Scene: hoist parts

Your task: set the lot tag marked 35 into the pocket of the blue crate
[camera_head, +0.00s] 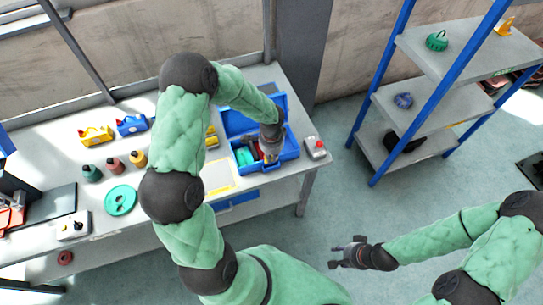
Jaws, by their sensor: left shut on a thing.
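The blue crate (290,150) stands on the workbench with its lid raised at the back. Teal and red items lie inside it. My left gripper (270,155) points down at the crate's front side. It is shut on a small pale yellowish thing that looks like a lot tag, mostly hidden by the fingers. No number can be read. I cannot tell whether the tag touches the crate's pocket, which I cannot make out. My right gripper (336,257) is open and empty, low over the floor, away from the bench.
A grey box with a red button (315,147) stands right of the crate. A yellow-edged pad (218,177) lies left of it. Bins, bottles and a teal disc (121,200) are further left on the bench (165,225). A blue-posted shelf (430,105) stands right.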

